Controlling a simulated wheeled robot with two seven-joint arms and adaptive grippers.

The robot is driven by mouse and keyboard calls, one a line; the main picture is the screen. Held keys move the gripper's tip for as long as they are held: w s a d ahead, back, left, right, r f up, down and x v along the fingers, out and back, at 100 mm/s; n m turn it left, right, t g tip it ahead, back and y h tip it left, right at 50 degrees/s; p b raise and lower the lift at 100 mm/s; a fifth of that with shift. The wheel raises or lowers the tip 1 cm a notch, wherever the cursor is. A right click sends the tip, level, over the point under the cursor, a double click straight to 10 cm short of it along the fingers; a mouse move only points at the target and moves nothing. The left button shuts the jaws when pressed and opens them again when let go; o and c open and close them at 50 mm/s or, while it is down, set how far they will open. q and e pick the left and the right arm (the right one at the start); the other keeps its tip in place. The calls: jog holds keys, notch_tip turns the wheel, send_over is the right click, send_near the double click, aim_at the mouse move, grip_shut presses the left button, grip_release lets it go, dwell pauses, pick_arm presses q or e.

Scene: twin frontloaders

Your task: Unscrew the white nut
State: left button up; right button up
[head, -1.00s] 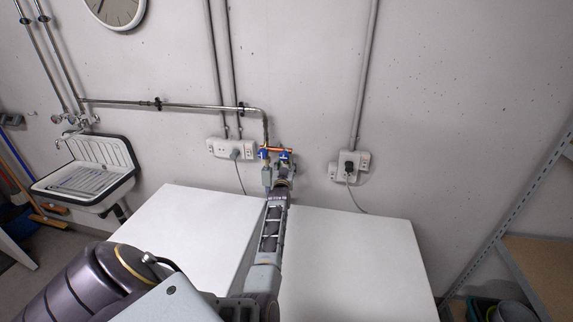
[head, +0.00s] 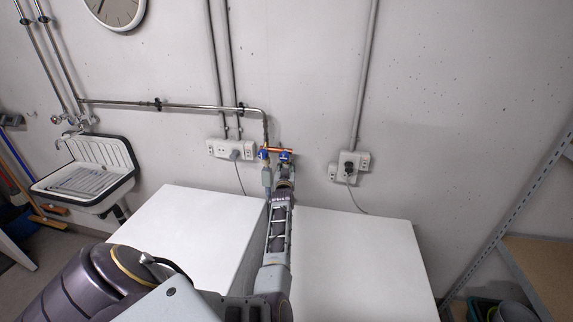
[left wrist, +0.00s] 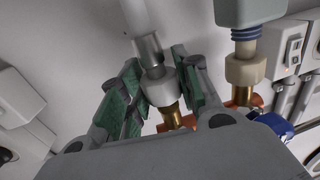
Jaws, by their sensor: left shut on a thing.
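The white nut (left wrist: 160,91) sits on a brass threaded fitting (left wrist: 172,116) in the left wrist view, with a metal sleeve and pale hose (left wrist: 148,52) above it. My left gripper (left wrist: 157,76) has its green-padded fingers on both sides of this nut and is shut on it. In the head view my left gripper (head: 284,178) is at the blue-handled valves on the wall, and it hides the nut there. A second, beige nut (left wrist: 245,70) sits under a grey body with a blue ribbed collar, to the right. My right gripper is not in view.
Wall sockets (head: 231,149) are on both sides. Two white-topped machines (head: 350,250) stand below, with a narrow gap between them. A sink (head: 88,175) is at the left.

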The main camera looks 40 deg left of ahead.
pick_arm(q)
jog(key=shift+a+r+m, duration=0.2)
jog(key=shift+m, duration=0.1)
jog(key=shift+f+m+t+h, duration=0.1)
jog(key=shift+m+t+h, duration=0.2)
jog(key=shift+t+h, duration=0.35)
jog(key=shift+h, duration=0.35)
jog(key=shift+m+t+h, duration=0.25)
jog(key=shift+m+h, duration=0.25)
jog(key=shift+m+t+h, duration=0.3)
jog(key=shift+m+h, duration=0.1)
jog(key=shift+h, duration=0.1)
jog(key=shift+m+t+h, duration=0.3)
jog(key=shift+m+h, duration=0.1)
jog(key=shift+h, duration=0.2)
jog(key=shift+d+m+t+h+b, duration=0.1)
jog(key=shift+m+t+h+b, duration=0.2)
jog(key=shift+m+h+b, duration=0.7)
